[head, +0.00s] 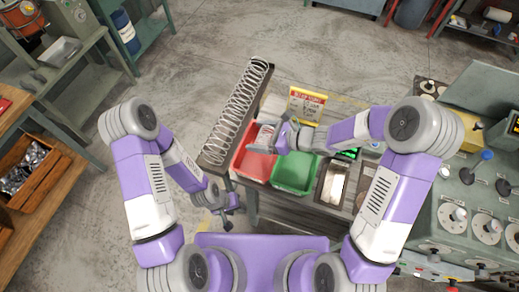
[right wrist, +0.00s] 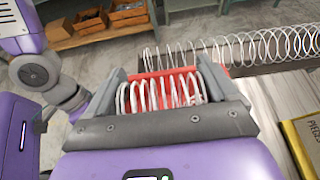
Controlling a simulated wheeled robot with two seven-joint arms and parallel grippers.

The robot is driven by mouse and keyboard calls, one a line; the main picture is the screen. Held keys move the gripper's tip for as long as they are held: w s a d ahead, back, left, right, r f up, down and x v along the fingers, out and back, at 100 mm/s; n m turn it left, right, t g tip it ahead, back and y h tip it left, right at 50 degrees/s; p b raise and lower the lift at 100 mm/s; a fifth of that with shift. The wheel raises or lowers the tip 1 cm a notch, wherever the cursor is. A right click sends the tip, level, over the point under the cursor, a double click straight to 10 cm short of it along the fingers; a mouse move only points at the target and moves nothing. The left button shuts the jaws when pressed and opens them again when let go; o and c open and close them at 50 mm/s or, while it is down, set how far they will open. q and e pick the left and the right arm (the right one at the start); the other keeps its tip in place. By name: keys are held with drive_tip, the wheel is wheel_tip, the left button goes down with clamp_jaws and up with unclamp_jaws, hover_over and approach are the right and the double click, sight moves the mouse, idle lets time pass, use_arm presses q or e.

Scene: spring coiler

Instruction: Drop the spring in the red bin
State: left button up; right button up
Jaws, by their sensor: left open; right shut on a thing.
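My right gripper (head: 272,138) is shut on a short wire spring (head: 264,134). In the right wrist view the spring (right wrist: 165,92) lies crosswise between the two fingers. The red bin (head: 256,168) is on the bench below the gripper, and the held spring appears over its upper part in the head view. In the right wrist view red of the bin (right wrist: 150,76) shows just behind the spring. The exact height of the spring above the bin is hard to tell. My left gripper (head: 228,212) is open and empty, low beside the bench's front left corner.
A green bin (head: 294,174) stands right of the red bin. A long coil (head: 238,108) lies in a dark trough along the bench's left edge. A yellow sign (head: 306,104) stands behind the bins. A small scale-like device (head: 333,184) is right of the green bin.

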wheel_tip(320, 180, down, 5)
drive_tip(key=b, duration=0.3)
drive_tip(key=o, duration=0.9)
drive_tip(key=v, duration=0.7)
drive_tip(key=shift+d+r, duration=0.1)
drive_tip(key=shift+d, duration=0.2)
drive_tip(key=shift+p, duration=0.3)
